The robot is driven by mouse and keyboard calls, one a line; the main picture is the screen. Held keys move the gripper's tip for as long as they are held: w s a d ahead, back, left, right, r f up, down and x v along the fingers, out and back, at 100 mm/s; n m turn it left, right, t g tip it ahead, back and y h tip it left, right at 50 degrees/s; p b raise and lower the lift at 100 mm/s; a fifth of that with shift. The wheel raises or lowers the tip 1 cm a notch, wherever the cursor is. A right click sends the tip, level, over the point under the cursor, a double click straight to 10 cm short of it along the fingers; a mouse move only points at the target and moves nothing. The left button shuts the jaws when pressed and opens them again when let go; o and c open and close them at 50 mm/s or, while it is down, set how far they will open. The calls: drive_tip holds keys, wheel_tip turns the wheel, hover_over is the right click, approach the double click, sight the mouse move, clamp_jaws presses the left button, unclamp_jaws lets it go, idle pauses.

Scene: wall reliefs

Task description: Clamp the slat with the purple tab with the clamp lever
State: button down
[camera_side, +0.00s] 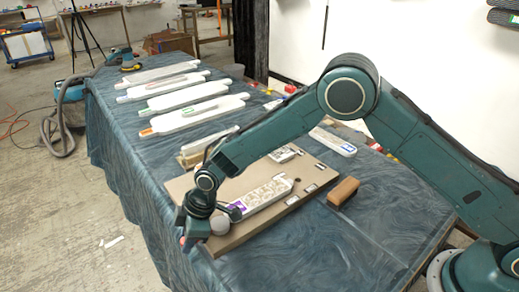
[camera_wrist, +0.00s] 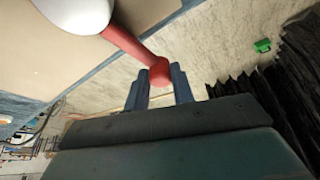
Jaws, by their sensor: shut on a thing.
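The slat with the purple tab (camera_side: 268,193) is white with raised relief and lies on a tan board (camera_side: 240,234). Its purple tab (camera_side: 237,208) is at the near left end, partly behind a dark part near my arm. The clamp lever has a red arm with a round red knob (camera_wrist: 160,72) and a pale rounded base (camera_wrist: 76,12); the base also shows in the side view (camera_side: 220,225) near the slat's purple end. My gripper (camera_wrist: 159,84) is shut on the lever's knob, one finger on each side. In the side view my gripper (camera_side: 186,238) is at the board's near left edge and hides most of the lever.
Several white slats with coloured tabs, one orange-tabbed (camera_side: 176,122), lie along the table's (camera_side: 133,160) far left. A blue-tabbed slat (camera_side: 333,142) lies behind the board. A brown block (camera_side: 343,191) is right of the board. The table's front right is clear.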

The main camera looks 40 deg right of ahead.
drive_tip(key=c, duration=1.2)
unclamp_jaws()
drive_tip(key=v, duration=1.3)
drive_tip(key=shift+s+d+r, duration=0.1)
drive_tip(key=shift+d+r, duration=0.05)
drive_tip(key=shift+r, duration=0.2)
